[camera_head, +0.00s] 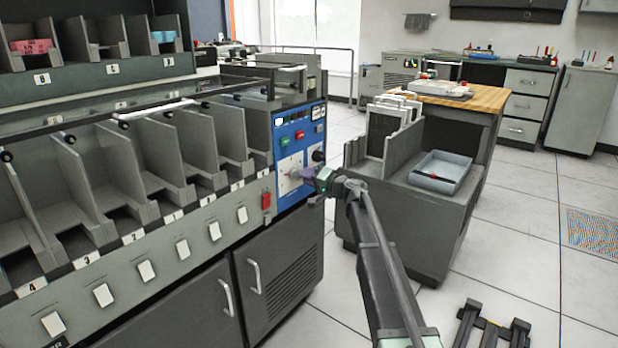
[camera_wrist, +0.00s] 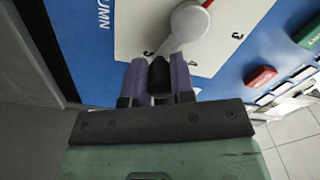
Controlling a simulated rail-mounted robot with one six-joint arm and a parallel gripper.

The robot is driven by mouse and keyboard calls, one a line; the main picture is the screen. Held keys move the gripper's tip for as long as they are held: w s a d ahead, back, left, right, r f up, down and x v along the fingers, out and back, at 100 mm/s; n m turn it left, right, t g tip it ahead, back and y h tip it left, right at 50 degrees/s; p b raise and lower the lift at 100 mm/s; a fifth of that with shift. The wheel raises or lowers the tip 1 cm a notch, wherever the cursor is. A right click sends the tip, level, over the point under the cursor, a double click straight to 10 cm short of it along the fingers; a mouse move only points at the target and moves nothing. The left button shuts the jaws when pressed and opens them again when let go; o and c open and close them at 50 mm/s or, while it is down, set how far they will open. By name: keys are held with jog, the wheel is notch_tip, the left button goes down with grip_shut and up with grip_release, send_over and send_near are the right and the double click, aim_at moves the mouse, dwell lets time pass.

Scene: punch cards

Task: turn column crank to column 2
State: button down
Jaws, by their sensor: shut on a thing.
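The column crank (camera_wrist: 187,27) is a grey arm with a round hub on a white dial plate (camera_wrist: 135,25) set in the blue control panel (camera_head: 283,130). A red-tipped pointer shows at the hub, at the top edge of the wrist view. My gripper (camera_wrist: 158,82) has its two purple fingers closed around the crank's black knob (camera_wrist: 160,72). The dial plate (camera_head: 289,178) also shows in the head view, with my gripper (camera_head: 308,174) against it. Most of the dial's column marks are out of the wrist view or too small to read, so I cannot tell the pointed-at column.
A red button (camera_head: 299,135) and a green button (camera_head: 284,141) sit above the dial. A red switch (camera_head: 266,200) is at its lower left. Card pockets (camera_head: 128,175) fill the left. A grey cart with a blue tray (camera_head: 440,168) stands to the right, with open floor beyond.

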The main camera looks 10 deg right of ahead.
jog(key=shift+s+a+f+m, duration=0.15)
jog(key=shift+f+m, duration=0.2)
jog(key=shift+m, duration=0.65)
jog(key=c, duration=1)
grip_release()
jog(key=shift+o, duration=0.2)
jog(key=v, duration=1)
jog(key=shift+s+d+b, duration=0.25)
jog(key=shift+s+b, duration=0.05)
